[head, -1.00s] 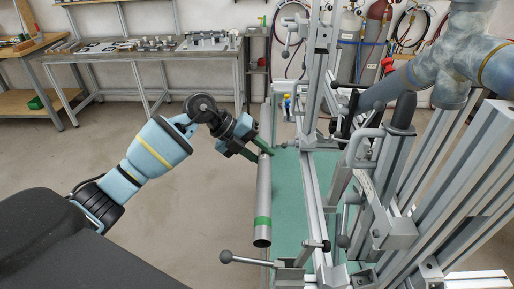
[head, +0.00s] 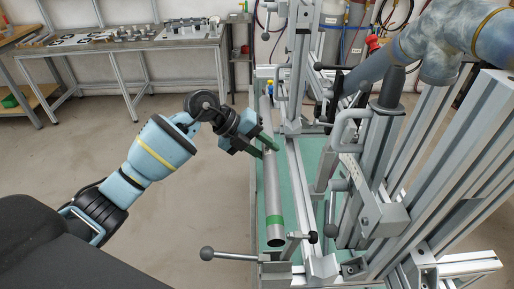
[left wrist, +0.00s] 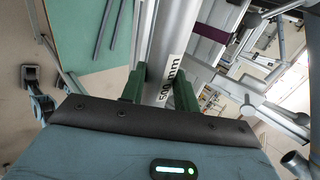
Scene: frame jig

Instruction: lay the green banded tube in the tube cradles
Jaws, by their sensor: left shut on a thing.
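The green banded tube (head: 272,190) is a long grey metal tube with a green band near its near end. It lies lengthwise beside the jig's long rail, over the left part of the green bench top. My left gripper (head: 268,146) is shut around the tube toward its far half. The left wrist view shows the tube (left wrist: 166,45) between the green fingers (left wrist: 158,92), with a "500 mm" label. A V-shaped metal block (head: 321,267) at the jig's near end looks like a cradle. I cannot tell whether the tube touches any support. My right gripper is not in view.
A clamp lever with a black ball (head: 207,254) sticks out left near the tube's near end. Metal posts and clamps (head: 385,150) crowd the right side. A workbench (head: 130,45) stands at the back left. The floor left of the jig is clear.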

